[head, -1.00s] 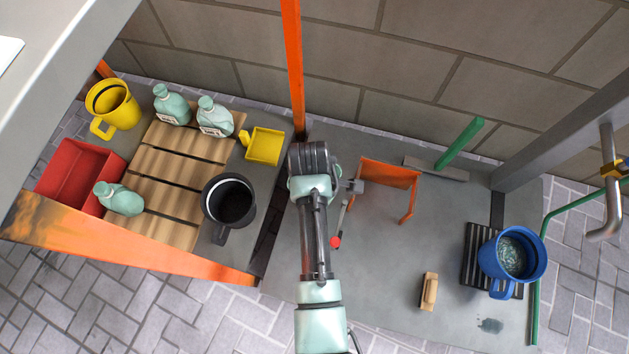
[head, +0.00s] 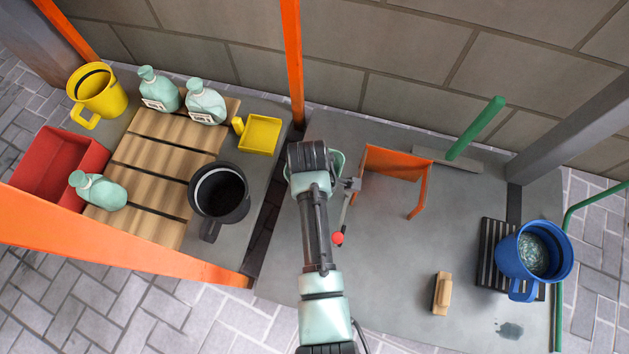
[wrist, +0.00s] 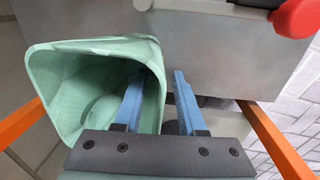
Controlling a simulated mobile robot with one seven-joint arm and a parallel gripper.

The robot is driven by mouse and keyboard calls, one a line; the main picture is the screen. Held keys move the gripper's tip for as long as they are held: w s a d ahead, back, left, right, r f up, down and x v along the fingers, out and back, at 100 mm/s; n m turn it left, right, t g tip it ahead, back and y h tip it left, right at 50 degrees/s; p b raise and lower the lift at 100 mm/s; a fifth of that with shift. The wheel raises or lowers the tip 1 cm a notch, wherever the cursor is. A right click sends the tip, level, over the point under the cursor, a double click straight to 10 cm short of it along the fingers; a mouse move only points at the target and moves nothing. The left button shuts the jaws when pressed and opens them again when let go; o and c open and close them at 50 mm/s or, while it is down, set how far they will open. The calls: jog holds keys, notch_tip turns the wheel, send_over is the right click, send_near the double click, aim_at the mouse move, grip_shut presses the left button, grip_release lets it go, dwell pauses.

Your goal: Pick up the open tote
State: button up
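A pale green, open-mouthed tote (wrist: 85,90) fills the left of the wrist view, with its squarish mouth facing the camera. In the head view only a little of its rim (head: 338,162) shows beside my wrist, which hides the rest. My gripper (wrist: 158,76) has two blue fingers standing apart. The left finger is inside the mouth and the right finger is outside, so the tote's right wall lies between them. A gap shows between that wall and the right finger. In the head view the fingers are hidden under my wrist.
An orange stand (head: 393,165) and a red-knobbed lever (head: 338,238) are close right of my wrist. A black mug (head: 219,195), yellow scoop (head: 261,135) and red bin (head: 60,168) stand left. A blue mug (head: 533,255) and brush (head: 441,294) are right.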

jog(key=shift+f, duration=0.45)
dwell(0.6)
grip_shut()
dwell(1.2)
